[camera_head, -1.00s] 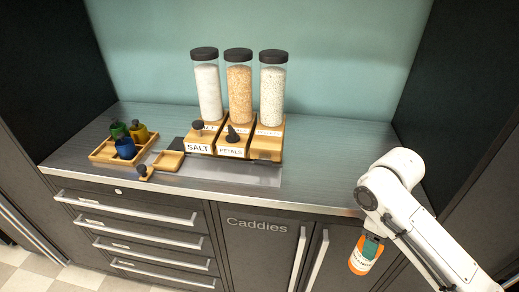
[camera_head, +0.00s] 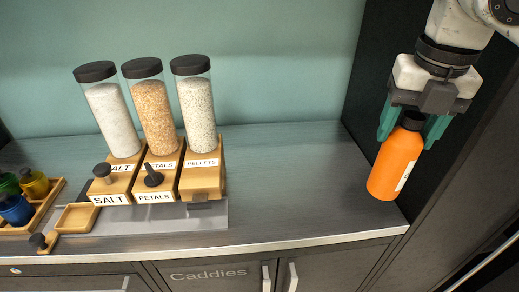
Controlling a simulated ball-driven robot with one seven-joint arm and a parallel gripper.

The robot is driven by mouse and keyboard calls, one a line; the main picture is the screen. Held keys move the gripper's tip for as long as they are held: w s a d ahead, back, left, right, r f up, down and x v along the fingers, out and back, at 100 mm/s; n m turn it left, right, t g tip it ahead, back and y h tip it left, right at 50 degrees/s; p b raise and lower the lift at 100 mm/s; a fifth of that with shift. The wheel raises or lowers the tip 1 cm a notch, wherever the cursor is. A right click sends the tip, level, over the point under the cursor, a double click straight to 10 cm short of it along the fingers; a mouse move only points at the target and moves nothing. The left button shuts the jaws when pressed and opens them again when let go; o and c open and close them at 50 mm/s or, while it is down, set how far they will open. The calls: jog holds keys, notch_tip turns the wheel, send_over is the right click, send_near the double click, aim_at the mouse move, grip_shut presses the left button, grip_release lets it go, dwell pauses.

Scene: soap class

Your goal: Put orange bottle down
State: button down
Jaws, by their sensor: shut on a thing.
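The orange bottle (camera_head: 396,163) has a dark cap and a white label on its right side. It hangs from my gripper (camera_head: 411,125), slightly tilted, at the right end of the counter (camera_head: 300,185). My gripper's green fingers are shut on the bottle at its dark cap and neck. The bottle's base is near the counter's front right corner. I cannot tell whether the base touches the counter or is above it.
Three dispensers labelled salt (camera_head: 113,125), petals (camera_head: 157,120) and pellets (camera_head: 198,115) stand left of centre. A wooden tray (camera_head: 48,205) with small bottles is at the far left. The counter between the dispensers and the orange bottle is clear. A dark side panel (camera_head: 365,70) rises at the right.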

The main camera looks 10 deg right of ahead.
jog(key=w+a+f+p, duration=0.1)
jog(key=w+a+f, duration=0.6)
jog(key=w+f, duration=0.5)
jog(key=shift+w+f, duration=0.15)
jog(key=shift+f, duration=0.35)
jog(key=shift+f, duration=0.15)
jog(key=shift+c, duration=1.4)
grip_release()
notch_tip(320, 180, up, 12)
jog(key=s, duration=0.1)
jog(key=shift+s+a, duration=0.2)
